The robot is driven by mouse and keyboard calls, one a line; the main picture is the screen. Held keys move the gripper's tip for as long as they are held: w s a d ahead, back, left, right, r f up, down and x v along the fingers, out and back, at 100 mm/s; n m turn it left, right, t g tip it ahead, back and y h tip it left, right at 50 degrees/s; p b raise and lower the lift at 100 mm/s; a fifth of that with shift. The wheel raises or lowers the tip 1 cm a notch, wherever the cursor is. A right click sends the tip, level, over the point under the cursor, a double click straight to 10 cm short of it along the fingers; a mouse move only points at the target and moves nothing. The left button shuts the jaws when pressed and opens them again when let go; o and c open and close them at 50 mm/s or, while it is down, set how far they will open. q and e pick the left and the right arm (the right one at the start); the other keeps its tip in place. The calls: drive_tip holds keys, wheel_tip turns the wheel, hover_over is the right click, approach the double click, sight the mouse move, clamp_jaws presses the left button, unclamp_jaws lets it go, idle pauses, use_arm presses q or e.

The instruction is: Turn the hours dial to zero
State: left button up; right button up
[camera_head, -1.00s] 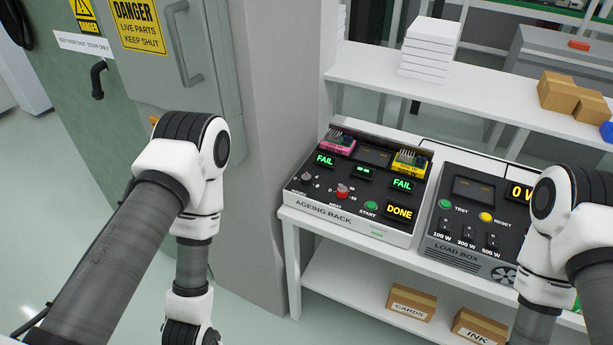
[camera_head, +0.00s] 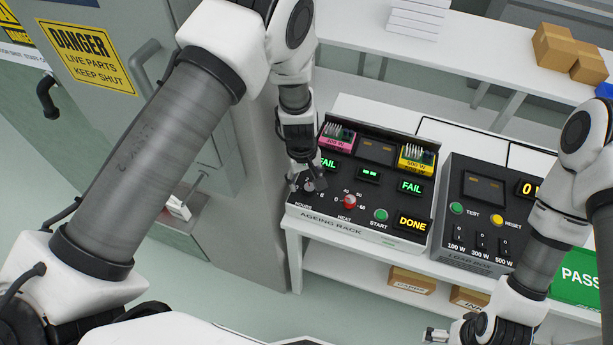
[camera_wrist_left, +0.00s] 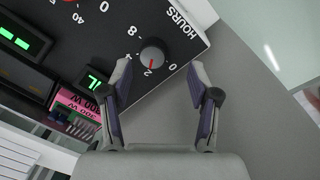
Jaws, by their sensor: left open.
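The hours dial (camera_head: 309,186) is a dark grey round knob at the front left of the ageing rack (camera_head: 330,222). In the left wrist view the hours dial (camera_wrist_left: 152,52) has a red mark that points at the 2, with the 0 beside it. My left gripper (camera_head: 307,181) is over the dial, pointing down. In the wrist view my left gripper (camera_wrist_left: 160,66) is open, its fingertips on either side of the dial and apart from it. My right gripper (camera_head: 437,335) is low in the head view, partly cut off; its jaw state is unclear.
The red heat knob (camera_head: 349,202) and green start button (camera_head: 380,215) are right of the hours dial. Pink (camera_head: 337,141) and yellow (camera_head: 415,160) cards stand in the rack. The displays read FAIL and DONE. The load box (camera_head: 470,240) is to the right, a grey cabinet (camera_head: 245,200) to the left.

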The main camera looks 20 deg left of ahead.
sight(309, 187)
use_arm(q)
drive_tip(key=f, duration=0.1)
drive_tip(key=d+f, duration=0.1)
drive_tip(key=w+f, duration=0.1)
drive_tip(key=shift+d, duration=0.3)
drive_tip(key=shift+w+f+p, duration=0.1)
drive_tip(key=shift+f+p, duration=0.2)
drive_tip(key=shift+f, duration=0.1)
drive_tip(key=shift+s+a, duration=0.2)
drive_tip(key=shift+a, duration=0.3)
drive_tip(key=shift+s+a+r, duration=0.1)
drive_tip(key=c, duration=0.9)
drive_tip(key=shift+d, duration=0.2)
drive_tip(key=shift+c, duration=1.3)
use_arm(e)
drive_tip(key=shift+w+d+r, duration=0.25)
drive_tip(key=shift+w+r, duration=0.1)
